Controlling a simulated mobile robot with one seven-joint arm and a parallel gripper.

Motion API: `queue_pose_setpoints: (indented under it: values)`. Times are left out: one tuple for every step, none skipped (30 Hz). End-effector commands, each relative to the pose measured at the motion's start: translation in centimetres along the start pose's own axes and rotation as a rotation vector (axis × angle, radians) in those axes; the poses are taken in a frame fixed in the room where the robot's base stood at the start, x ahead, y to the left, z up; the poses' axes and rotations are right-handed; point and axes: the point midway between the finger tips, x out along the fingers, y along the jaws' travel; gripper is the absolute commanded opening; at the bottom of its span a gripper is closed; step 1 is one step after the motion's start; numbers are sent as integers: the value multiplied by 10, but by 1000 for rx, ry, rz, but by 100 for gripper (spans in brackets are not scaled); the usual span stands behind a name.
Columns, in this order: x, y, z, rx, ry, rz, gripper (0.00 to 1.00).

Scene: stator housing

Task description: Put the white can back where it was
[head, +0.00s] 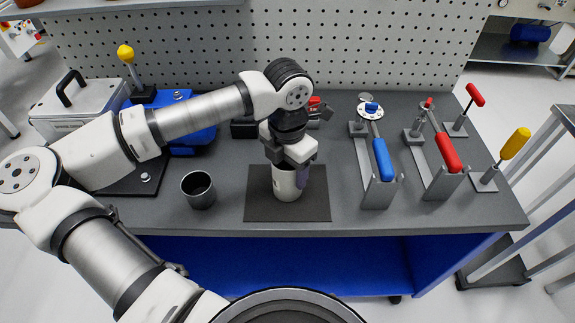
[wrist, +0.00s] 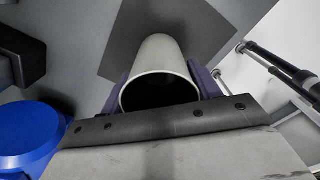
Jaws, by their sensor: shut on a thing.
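The white can (head: 285,185) is upright over the dark square mat (head: 258,207) at the front middle of the bench. My gripper (head: 290,178) comes down on it from above and is shut on it, with purple fingers on its sides. In the wrist view the can (wrist: 160,62) shows its open, dark mouth between the two purple fingers, and part of the mat (wrist: 128,40) lies beyond it. I cannot tell whether the can's base touches the mat.
A dark grey cup (head: 199,192) stands left of the mat. Blue-handled (head: 382,160) and red-handled (head: 447,152) clamps stand to the right. A blue fixture (head: 190,138) is at the back left. A perforated panel (head: 350,45) closes the back. Bare bench lies between mat and clamps.

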Motion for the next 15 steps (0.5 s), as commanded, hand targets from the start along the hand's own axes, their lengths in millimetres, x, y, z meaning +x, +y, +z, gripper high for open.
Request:
queue_pose_setpoints:
  values:
    - [1, 0, 0, 0, 0, 0, 33]
    - [2, 0, 0, 0, 0, 1, 33]
    - [3, 0, 0, 0, 0, 1, 33]
    - [4, 0, 0, 0, 0, 0, 33]
    - [4, 0, 0, 0, 0, 0, 33]
    - [3, 0, 0, 0, 0, 0, 66]
    - [3, 0, 0, 0, 0, 0, 70]
    - [3, 0, 0, 0, 0, 0, 74]
    - [3, 0, 0, 0, 0, 0, 79]
    - [3, 0, 0, 0, 0, 0, 83]
    - [2, 0, 0, 0, 0, 0, 84]
    - [2, 0, 0, 0, 0, 0, 84]
    - [2, 0, 0, 0, 0, 0, 84]
    - [2, 0, 0, 0, 0, 0, 84]
    - [2, 0, 0, 0, 0, 0, 84]
